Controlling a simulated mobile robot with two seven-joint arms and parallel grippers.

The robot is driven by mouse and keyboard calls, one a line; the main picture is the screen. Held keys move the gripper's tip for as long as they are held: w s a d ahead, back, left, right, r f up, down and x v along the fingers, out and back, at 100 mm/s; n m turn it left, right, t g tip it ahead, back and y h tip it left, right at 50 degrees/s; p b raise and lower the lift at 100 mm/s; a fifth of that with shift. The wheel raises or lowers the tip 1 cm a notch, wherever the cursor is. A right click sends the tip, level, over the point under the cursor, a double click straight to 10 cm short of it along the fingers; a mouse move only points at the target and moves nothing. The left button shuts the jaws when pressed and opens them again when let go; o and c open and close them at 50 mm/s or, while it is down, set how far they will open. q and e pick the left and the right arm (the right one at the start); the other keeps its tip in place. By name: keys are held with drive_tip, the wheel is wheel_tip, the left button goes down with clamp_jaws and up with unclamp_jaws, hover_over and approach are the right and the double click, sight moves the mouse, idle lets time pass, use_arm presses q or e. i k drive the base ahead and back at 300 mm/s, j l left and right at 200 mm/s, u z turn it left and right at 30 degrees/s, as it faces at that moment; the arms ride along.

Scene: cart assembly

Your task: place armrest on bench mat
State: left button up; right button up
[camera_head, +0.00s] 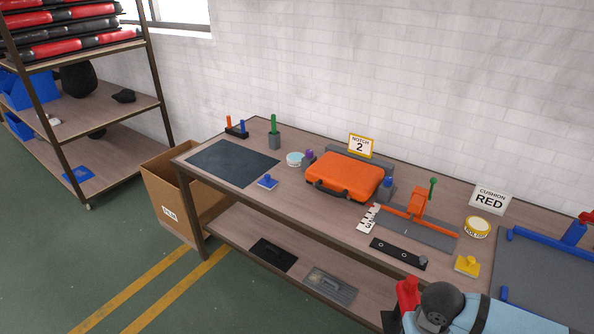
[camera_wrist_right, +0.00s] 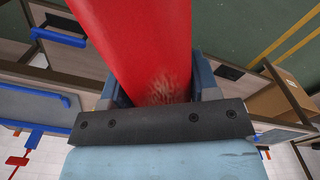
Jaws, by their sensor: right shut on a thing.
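The red armrest (camera_wrist_right: 145,45) fills the middle of the right wrist view, between the two fingers of my right gripper (camera_wrist_right: 157,88), which is shut on it. A rough, worn-looking patch shows on the red surface near the jaws. In the head view, a small part of the armrest (camera_head: 407,292) shows beside my right wrist at the bottom edge, in front of the bench; most of it is hidden or out of frame. The dark bench mat (camera_head: 232,163) lies flat and empty at the left end of the bench top. My left gripper is not in view.
An orange case (camera_head: 345,175) stands on the bench right of the mat. A blue-handled block (camera_head: 267,182) and a green-handled holder (camera_head: 274,135) sit near the mat. A cardboard box (camera_head: 175,190) stands at the bench's left end. A grey board (camera_head: 540,270) lies at the right.

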sight(233, 161)
drive_tip(key=i+j, duration=0.35)
drive_tip(key=j, duration=0.2)
drive_tip(key=i+j, duration=0.75)
drive_tip(key=j, duration=0.3)
drive_tip(key=i+j, duration=0.4)
drive_tip(key=j, duration=0.15)
drive_tip(key=i+j, duration=0.35)
drive_tip(key=j, duration=0.15)
drive_tip(key=i+j, duration=0.35)
drive_tip(key=j, duration=0.2)
drive_tip(key=i+j, duration=0.4)
drive_tip(key=j, duration=0.15)
